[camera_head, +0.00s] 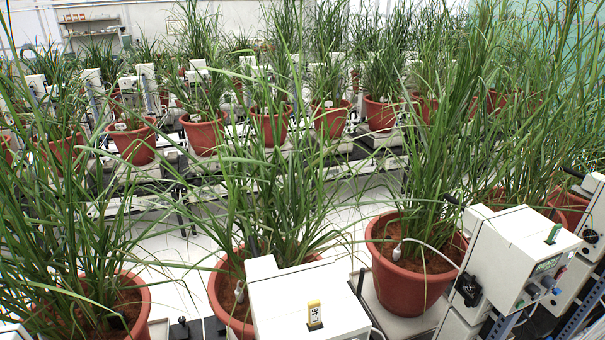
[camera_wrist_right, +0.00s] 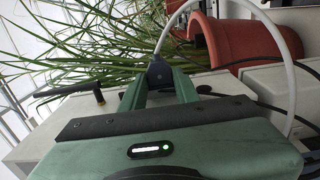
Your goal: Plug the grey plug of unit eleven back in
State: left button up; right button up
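In the right wrist view a dark grey plug (camera_wrist_right: 158,74) sits between the two green fingertips of my right gripper (camera_wrist_right: 160,84), which looks shut on it. A white cable runs up from the plug and loops over to the right. I cannot make out a socket at the plug's far end. My right gripper is not distinguishable in the head view, and my left gripper is in neither view. A white unit with a display (camera_head: 525,250) stands at the right of the head view; no unit number eleven is readable.
Red pots with tall grass (camera_head: 412,270) stand close around. A white box with a yellow tag (camera_head: 314,313) is at the front. In the right wrist view a red pot (camera_wrist_right: 240,45), a black-tipped rod (camera_wrist_right: 70,90) and a dark cable lie near the gripper. Leaves hang over much of the space.

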jog(key=shift+o, duration=1.2)
jog(key=shift+a, duration=0.1)
jog(key=shift+s, duration=0.1)
jog(key=b+v, duration=0.3)
jog(key=v, duration=0.4)
jog(key=shift+s+b, duration=0.3)
jog(key=shift+b, duration=0.1)
